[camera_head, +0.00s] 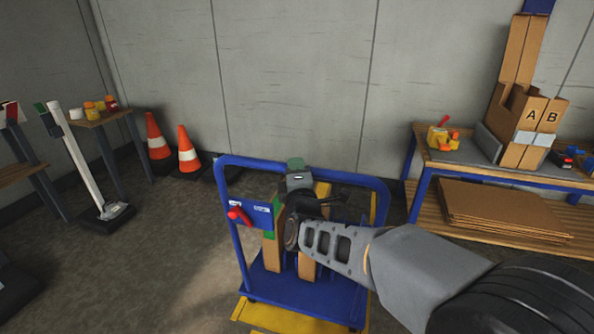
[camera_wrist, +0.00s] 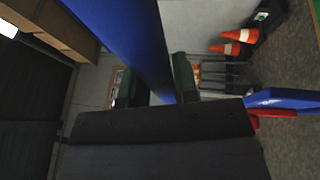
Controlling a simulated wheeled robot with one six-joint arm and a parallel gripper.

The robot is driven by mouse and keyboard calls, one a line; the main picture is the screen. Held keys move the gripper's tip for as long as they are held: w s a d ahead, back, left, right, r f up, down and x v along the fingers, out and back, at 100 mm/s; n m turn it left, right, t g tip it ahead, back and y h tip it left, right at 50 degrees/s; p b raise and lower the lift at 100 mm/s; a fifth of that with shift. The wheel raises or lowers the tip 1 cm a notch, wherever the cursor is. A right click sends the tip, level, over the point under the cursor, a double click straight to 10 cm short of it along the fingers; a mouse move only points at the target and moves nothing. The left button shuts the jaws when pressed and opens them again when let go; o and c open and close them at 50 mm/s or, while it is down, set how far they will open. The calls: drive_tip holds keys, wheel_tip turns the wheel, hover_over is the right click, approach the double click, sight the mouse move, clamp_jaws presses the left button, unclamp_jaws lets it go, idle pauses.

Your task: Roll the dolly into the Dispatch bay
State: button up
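The dolly (camera_head: 300,288) is a blue platform cart with a tall blue tubular handle frame (camera_head: 240,250). It stands upright in the middle of the head view. A blue panel with small white labels and a red lever (camera_head: 238,214) is on its left side; the lever also shows in the wrist view (camera_wrist: 275,113). My gripper (camera_head: 297,174) is at the frame's top bar. In the wrist view the blue bar (camera_wrist: 125,35) runs between my dark green fingertips (camera_wrist: 155,86), with a gap on the left side, so the gripper looks open around it. No Dispatch label is readable.
Yellow floor markings (camera_head: 275,319) show at the dolly's front and right. Two orange cones (camera_head: 188,152) stand behind left, near a white post (camera_head: 75,155) and a small table (camera_head: 97,121). A blue-legged bench (camera_head: 455,176) with cardboard stands right.

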drive_tip(key=o, duration=0.5)
drive_tip(key=shift+c, duration=0.2)
drive_tip(key=b+v, duration=0.3)
drive_tip(key=v, duration=1)
drive_tip(key=shift+s, duration=0.4)
drive_tip(key=shift+f, duration=0.1)
